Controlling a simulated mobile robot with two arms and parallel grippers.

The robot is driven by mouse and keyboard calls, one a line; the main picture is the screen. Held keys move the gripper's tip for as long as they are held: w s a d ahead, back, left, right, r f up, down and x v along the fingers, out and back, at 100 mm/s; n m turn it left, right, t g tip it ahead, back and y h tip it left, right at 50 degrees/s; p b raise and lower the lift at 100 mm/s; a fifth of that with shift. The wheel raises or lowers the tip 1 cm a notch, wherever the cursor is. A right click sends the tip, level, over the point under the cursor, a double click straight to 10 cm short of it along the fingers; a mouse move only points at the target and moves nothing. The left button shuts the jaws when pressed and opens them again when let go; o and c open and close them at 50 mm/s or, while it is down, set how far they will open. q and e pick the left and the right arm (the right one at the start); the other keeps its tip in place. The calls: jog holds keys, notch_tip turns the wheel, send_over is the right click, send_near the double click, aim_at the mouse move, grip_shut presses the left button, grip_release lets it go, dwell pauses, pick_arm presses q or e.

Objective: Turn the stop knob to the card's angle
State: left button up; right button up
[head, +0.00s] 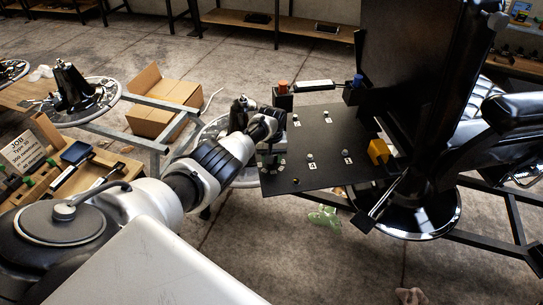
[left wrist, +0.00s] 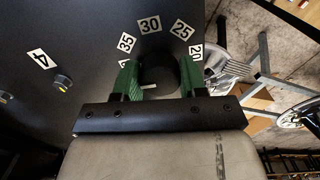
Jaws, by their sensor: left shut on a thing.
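My left gripper (left wrist: 158,80) has its two green fingers on either side of a dark round stop knob (left wrist: 157,68) and is shut on it. Number labels 35, 30 (left wrist: 150,25) and 25 (left wrist: 182,29) fan around the knob; a 20 label and another at the left are partly covered. A small pale mark shows between the fingers; I cannot tell what it points at. My right gripper is not in view.
A wooden tray with tools (head: 85,175), a cardboard box (head: 160,100) and a metal frame lie left.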

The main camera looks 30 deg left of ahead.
pick_arm(q)
jog(key=shift+w+r, duration=0.15)
jog(key=shift+r, duration=0.05)
jog(key=o, duration=0.8)
jog(key=shift+c, duration=0.2)
jog(key=shift+o, duration=0.8)
jog(key=shift+f, duration=0.1)
jog(key=shift+r, duration=0.25)
notch_tip(320, 180, up, 6)
jog(key=shift+f+p, duration=0.25)
jog(key=shift+p, duration=0.65)
jog(key=shift+r, duration=2.4)
